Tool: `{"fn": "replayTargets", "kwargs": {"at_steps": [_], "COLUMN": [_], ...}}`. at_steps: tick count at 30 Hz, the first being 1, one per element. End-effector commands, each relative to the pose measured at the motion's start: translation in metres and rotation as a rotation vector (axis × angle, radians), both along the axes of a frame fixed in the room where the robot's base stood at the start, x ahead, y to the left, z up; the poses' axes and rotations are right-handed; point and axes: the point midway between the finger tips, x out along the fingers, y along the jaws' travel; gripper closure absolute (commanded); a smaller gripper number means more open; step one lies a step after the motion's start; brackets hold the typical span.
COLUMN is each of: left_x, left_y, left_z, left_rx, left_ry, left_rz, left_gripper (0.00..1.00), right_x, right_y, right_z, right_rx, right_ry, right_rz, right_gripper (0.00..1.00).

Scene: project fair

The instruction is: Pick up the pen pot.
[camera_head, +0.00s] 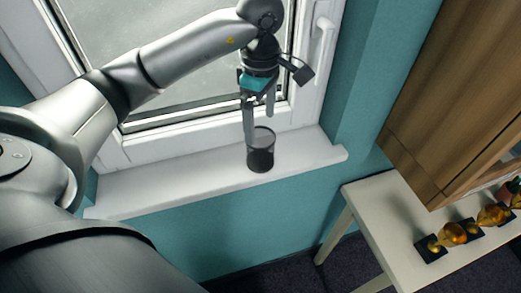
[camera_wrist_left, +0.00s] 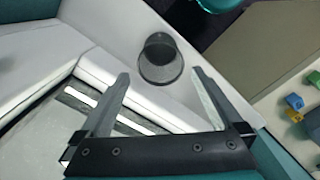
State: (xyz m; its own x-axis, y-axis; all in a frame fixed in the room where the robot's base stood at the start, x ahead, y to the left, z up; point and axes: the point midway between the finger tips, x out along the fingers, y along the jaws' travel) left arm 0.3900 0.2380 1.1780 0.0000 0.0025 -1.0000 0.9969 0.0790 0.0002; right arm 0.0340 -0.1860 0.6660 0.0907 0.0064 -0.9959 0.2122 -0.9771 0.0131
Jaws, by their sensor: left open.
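The pen pot (camera_head: 260,157) is a dark mesh cylinder standing upright on the white window sill (camera_head: 180,186), in front of the window frame. My left gripper (camera_head: 258,122) is open and points down just above and behind the pot, with one finger close to its rim in the head view. In the left wrist view the pot (camera_wrist_left: 160,58) looks empty inside and shows beyond the tips of the gripper's (camera_wrist_left: 160,77) two spread fingers, roughly between them. Nothing is held. I cannot tell whether a finger touches the pot. My right gripper is not in view.
The window (camera_head: 160,50) with its white handle (camera_head: 322,35) rises right behind the sill. A pale table (camera_head: 372,225) at right bears several amber objects on dark bases (camera_head: 453,234). A wooden cabinet (camera_head: 460,90) hangs above it. The sill is clear left of the pot.

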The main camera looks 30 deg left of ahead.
Motion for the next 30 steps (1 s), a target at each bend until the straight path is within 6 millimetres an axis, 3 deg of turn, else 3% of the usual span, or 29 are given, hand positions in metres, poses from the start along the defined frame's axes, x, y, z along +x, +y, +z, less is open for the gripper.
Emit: {"fn": "replayTargets", "kwargs": {"at_steps": [6, 14, 22, 30], "left_x": [-0.001, -0.001, -0.002, -0.001], "left_y": [-0.001, 0.000, -0.001, 0.000], "left_z": [-0.035, -0.052, -0.088, -0.095], "left_rx": [-0.003, -0.002, -0.003, -0.003], "left_ry": [0.003, 0.004, 0.003, 0.000], "left_rz": [0.000, 0.001, 0.000, -0.001], "left_gripper": [0.00, 0.00, 0.00, 0.00], "right_x": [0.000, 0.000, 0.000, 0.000], "right_y": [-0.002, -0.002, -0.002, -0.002], "right_z": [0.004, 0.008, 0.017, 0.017], "right_rx": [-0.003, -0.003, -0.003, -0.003], "right_ry": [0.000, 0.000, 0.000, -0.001], "right_rz": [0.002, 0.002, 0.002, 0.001], "right_gripper": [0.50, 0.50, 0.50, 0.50]}}
